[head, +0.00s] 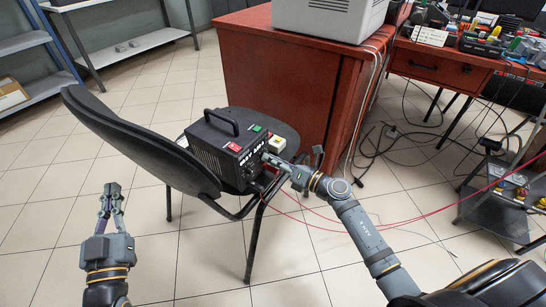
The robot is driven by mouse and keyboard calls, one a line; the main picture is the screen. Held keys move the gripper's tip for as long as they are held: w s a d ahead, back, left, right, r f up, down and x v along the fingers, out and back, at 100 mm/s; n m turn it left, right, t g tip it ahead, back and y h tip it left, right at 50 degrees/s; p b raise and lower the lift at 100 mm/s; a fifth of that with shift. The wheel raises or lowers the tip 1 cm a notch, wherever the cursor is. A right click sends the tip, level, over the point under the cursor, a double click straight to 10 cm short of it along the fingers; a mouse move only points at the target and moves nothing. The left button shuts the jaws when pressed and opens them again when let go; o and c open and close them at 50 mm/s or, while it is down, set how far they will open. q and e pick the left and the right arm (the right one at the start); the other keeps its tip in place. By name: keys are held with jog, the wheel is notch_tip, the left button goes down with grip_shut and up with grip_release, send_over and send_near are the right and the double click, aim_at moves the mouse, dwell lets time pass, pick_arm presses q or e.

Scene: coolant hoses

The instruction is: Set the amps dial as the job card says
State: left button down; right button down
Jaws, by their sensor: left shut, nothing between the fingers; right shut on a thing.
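A black power unit (222,146) with a carry handle sits on the seat of a black chair (150,155). I cannot tell the dial's setting. My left gripper (112,190) is shut and empty, over the floor left of the chair. I cannot make out a readable job card.
A small white-and-yellow block (277,141) is beside the unit. A red-brown desk (280,80) stands close behind the chair. Shelves (130,48) stand at the back left. The floor on the left is clear.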

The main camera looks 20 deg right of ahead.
jog(key=shift+r+m+p, duration=0.15)
jog(key=shift+m+p, duration=0.15)
jog(key=shift+p, duration=0.05)
pick_arm(q)
jog(key=s+f+g+p, duration=0.1)
jog(key=s+f+g, duration=0.3)
jog(key=f+g, duration=0.95)
pick_arm(e)
jog(key=shift+m, duration=0.5)
jog(key=shift+m+p, duration=0.3)
jog(key=shift+p, duration=0.2)
pick_arm(q)
jog(key=s+d+f+g+p, duration=0.1)
jog(key=s+d+f+g, duration=0.15)
jog(key=s+f, duration=1.2)
pick_arm(e)
jog(key=shift+m, duration=0.4)
jog(key=shift+r+m+p, duration=0.1)
jog(key=shift+m+p, duration=0.9)
jog(key=shift+p, duration=0.35)
pick_arm(q)
jog(key=shift+w+a+r+g+p, duration=0.2)
jog(key=shift+a+r+g+p, duration=0.1)
jog(key=shift+a+r+g, duration=0.35)
jog(key=shift+w+a+r+g+p, duration=0.25)
jog(key=shift+a+r+g, duration=0.3)
jog(key=shift+r, duration=0.15)
pick_arm(e)
jog(key=shift+f+m, duration=0.2)
jog(key=shift+m, duration=0.4)
